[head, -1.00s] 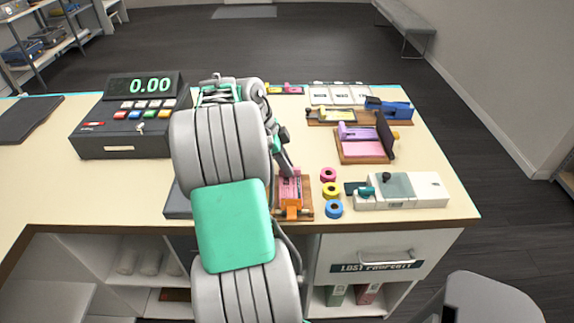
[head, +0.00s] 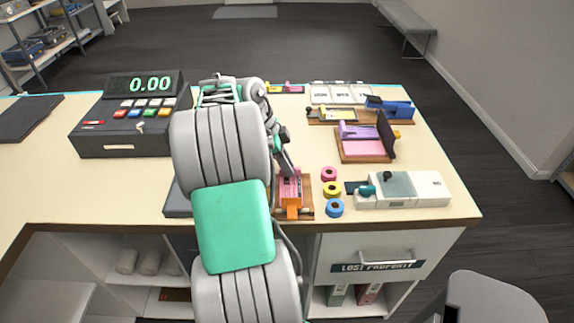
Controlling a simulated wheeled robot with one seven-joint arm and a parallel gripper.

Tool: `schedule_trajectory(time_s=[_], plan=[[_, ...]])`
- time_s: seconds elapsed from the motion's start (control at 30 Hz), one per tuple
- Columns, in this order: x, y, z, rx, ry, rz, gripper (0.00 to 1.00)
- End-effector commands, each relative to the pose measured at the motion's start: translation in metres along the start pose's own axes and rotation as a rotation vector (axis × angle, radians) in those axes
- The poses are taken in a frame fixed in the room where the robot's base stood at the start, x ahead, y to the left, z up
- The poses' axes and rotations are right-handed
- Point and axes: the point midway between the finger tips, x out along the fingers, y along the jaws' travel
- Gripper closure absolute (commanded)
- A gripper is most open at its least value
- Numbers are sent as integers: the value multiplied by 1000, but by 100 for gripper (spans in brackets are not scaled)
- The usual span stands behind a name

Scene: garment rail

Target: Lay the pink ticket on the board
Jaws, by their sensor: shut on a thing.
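My gripper (head: 287,165) is partly hidden behind my own arm, with its visible finger pointing down at a small pink piece. This piece, which looks like the pink ticket (head: 291,181), has dark marks and lies at the top of an orange device. My gripper appears shut on it, but the grip itself is not clear. The orange device (head: 292,207) stands on a small wooden board (head: 307,208) near the counter's front edge. The left part of this board is hidden by my arm. Which board the task means cannot be told for sure.
Pink, yellow and blue rings (head: 332,189) stand right of the board, beside a white and teal device (head: 415,187). Behind are a wooden board with a purple device (head: 365,157) and a yellow one (head: 340,115). A cash register (head: 128,125) stands left.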

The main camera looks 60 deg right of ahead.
Motion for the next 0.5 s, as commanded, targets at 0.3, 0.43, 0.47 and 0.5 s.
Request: schedule_trajectory(time_s=[0.3,0.43,0.47,0.5], plan=[[0,0,0,0,0,0,84],[0,0,0,0,0,0,74],[0,0,0,0,0,0,71],[0,0,0,0,0,0,68]])
